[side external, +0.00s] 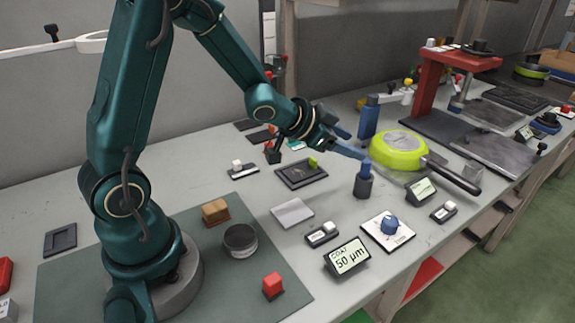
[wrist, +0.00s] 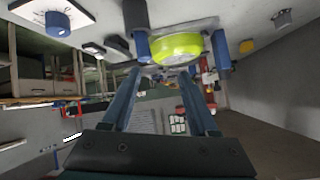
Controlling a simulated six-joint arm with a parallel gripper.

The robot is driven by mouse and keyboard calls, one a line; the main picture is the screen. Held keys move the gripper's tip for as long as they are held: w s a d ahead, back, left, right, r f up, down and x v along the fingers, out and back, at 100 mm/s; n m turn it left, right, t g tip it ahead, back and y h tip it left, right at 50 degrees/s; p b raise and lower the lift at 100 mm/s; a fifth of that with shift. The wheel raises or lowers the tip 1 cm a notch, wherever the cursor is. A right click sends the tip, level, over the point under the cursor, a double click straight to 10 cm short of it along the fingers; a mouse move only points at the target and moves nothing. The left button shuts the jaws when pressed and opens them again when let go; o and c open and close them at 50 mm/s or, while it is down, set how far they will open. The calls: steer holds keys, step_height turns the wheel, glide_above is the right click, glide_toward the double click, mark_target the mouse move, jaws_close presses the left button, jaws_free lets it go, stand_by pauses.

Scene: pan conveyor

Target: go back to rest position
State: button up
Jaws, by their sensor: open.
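The yellow-green pan (side external: 398,148) sits at the right of the bench in the side view, with its dark handle (side external: 455,177) pointing to the lower right. In the wrist view the pan (wrist: 176,47) shows beyond the fingers, between two blue posts. My gripper (side external: 357,146) is just left of the pan, its blue fingers pointing towards it. In the wrist view my gripper (wrist: 163,72) has its fingers spread apart with nothing held between them. I cannot tell from these views whether a finger touches the pan.
A short blue-topped post (side external: 363,180) stands close below the fingers, and a taller blue post (side external: 369,118) stands behind. A red press stand (side external: 430,85) is at the back right. A "50 µm" display (side external: 348,258) and a blue knob (side external: 389,224) are in front. Space above is clear.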

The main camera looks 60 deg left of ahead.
steer(key=s+r+n+g+y, duration=0.25)
steer(key=s+r, duration=0.35)
steer(key=s, duration=0.3)
steer(key=s+d+n+g+h, duration=0.1)
steer(key=s+d, duration=0.4)
steer(key=s, duration=0.9)
steer(key=shift+s+f+g+h, duration=0.2)
steer(key=shift+s+g+h, duration=0.2)
steer(key=shift+g, duration=0.65)
